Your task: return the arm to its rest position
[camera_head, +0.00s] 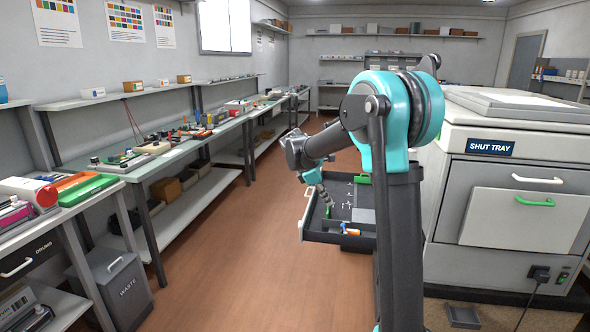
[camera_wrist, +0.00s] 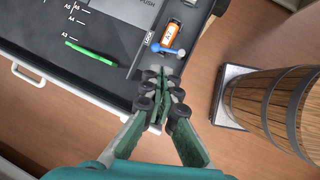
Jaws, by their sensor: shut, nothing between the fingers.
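My arm rises in the middle of the head view, teal and dark grey, with its forearm reaching to the left and its end bent down. My gripper (camera_head: 328,208) hangs over the near left part of an open dark tray drawer (camera_head: 318,237). In the wrist view my gripper (camera_wrist: 163,88) has its green fingers shut together with nothing between them. The tips are close to the drawer's edge, beside an orange block with a blue lever (camera_wrist: 170,40). Whether the tips touch anything I cannot tell.
A printer (camera_head: 512,185) labelled SHUT TRAY stands at right. A bench (camera_head: 220,128) with tools runs along the left wall, near a grey WASTE bin (camera_head: 117,285). The wrist view shows a wooden barrel (camera_wrist: 275,105) on a pale base. Brown floor (camera_head: 235,255) between is clear.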

